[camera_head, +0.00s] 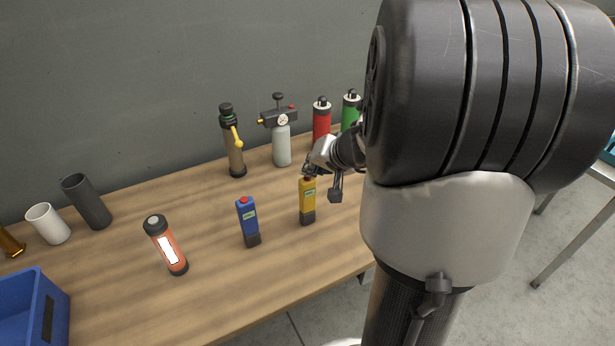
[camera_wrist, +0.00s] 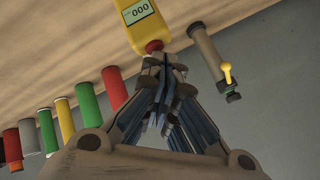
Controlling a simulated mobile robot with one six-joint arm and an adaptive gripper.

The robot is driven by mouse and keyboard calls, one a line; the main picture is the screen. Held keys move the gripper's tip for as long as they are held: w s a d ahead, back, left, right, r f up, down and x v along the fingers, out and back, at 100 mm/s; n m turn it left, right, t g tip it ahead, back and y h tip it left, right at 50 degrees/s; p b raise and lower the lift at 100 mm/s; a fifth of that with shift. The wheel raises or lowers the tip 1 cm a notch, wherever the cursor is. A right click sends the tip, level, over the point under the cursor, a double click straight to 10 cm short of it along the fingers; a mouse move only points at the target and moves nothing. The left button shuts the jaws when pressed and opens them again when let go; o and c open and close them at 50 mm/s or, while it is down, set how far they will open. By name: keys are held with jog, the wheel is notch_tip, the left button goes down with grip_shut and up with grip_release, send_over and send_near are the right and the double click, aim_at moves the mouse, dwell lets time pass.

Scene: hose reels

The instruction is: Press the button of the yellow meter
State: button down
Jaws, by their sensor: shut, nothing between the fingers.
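The yellow meter (camera_head: 307,202) stands upright on the wooden table, with a dark base. In the wrist view the yellow meter (camera_wrist: 144,22) shows its display reading 000. Its red button (camera_wrist: 154,46) is on its top end. My gripper (camera_head: 309,171) is shut and empty, right at the top of the meter. In the wrist view the fingertips of my gripper (camera_wrist: 163,62) are at the red button and partly overlap it. I cannot tell whether they press it down.
A blue meter (camera_head: 248,222) with a red button stands to the left. An orange lamp (camera_head: 166,245) is farther left. Behind stand a pump with a yellow lever (camera_head: 234,145), a gauge bottle (camera_head: 281,145), a red cylinder (camera_head: 321,121) and a green one (camera_head: 350,110). A blue crate (camera_head: 58,312) is front left.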

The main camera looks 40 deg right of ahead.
jog(key=shift+r, duration=0.55)
notch_tip(320, 180, up, 6)
jog(key=p, duration=0.4)
dwell(0.4)
dwell(0.4)
